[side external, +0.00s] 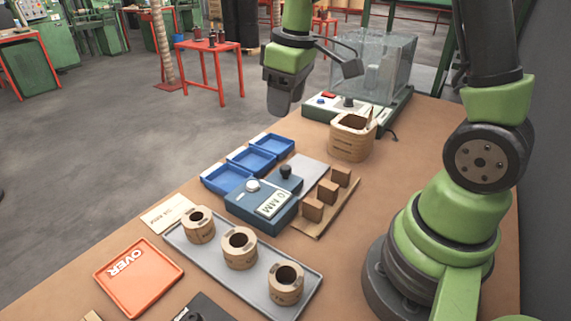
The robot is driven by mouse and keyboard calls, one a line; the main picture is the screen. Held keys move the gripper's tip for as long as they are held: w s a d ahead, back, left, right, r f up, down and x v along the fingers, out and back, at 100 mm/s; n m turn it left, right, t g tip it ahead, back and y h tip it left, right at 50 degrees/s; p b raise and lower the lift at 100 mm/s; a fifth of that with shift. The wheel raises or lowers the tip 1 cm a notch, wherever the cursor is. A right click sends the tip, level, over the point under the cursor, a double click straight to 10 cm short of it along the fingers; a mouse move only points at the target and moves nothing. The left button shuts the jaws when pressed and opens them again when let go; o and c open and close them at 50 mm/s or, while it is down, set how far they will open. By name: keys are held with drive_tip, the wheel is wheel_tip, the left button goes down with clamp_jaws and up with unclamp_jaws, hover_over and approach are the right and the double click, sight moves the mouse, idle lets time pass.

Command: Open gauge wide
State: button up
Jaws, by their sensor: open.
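The gauge (249,208) is a blue block on the table, with a pale knob on top and a white readout marked MM. A dark knob (285,171) stands on its part near the grey plate. Whether its jaws are apart or closed is too small to tell. My gripper (283,108) hangs in the air behind and above the gauge, pointing down. It is open and empty, apart from everything. Three tan coils (239,249) stand upright on a grey tray (214,268) in front of the gauge.
Three blue trays (229,179) lie behind the gauge. Brown blocks (313,210) sit on cardboard to its right. A tan box (352,138) and a clear enclosure (372,66) stand at the back. An orange OVER tray (138,278) lies front left.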

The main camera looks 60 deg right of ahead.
drive_tip(key=n+g, duration=0.2)
approach(286, 167)
wheel_tip(286, 167, down, 9)
drive_tip(key=shift+f, duration=0.2)
